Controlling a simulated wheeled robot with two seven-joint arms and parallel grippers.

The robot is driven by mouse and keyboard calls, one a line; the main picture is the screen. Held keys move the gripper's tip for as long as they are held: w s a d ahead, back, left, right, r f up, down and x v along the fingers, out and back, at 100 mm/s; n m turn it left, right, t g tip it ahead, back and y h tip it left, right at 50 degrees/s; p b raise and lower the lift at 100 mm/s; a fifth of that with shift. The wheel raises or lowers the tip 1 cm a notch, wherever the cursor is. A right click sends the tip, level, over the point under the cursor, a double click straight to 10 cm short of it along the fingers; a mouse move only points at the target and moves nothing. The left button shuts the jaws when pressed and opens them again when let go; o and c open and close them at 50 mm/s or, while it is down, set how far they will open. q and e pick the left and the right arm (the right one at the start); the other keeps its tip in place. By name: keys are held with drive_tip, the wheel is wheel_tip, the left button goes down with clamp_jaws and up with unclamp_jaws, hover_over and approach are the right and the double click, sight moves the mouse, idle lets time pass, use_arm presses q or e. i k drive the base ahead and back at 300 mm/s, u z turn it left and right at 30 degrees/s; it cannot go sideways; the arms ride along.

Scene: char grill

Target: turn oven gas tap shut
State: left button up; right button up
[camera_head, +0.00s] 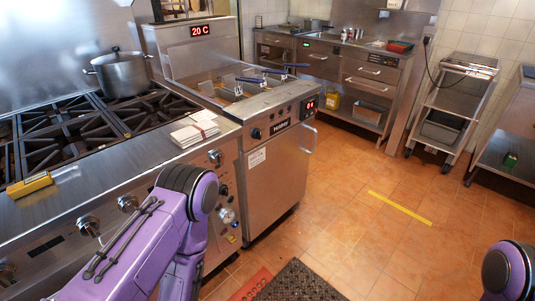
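Several round control knobs sit along the front of the steel range (120,180). One metal knob (88,226) and another (128,203) are left of my raised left arm. An upper knob (215,156) and a lower silver tap-like knob (226,216) are on the panel just right of that arm. I cannot tell for sure which is the oven gas tap, nor its turn position. My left arm bends in front of the range, and its gripper is out of view. Only a piece of my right arm shows at the lower right edge; its gripper is out of view.
A pot (120,73) stands on the burners, with a yellow box (29,185) and white papers (194,131) on the range top. A fryer (275,150) stands right of the range. A dark mat (298,282) lies on the floor. The tiled floor at right is mostly clear.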

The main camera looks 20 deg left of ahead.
sight(232, 239)
drive_tip(key=u, duration=1.05)
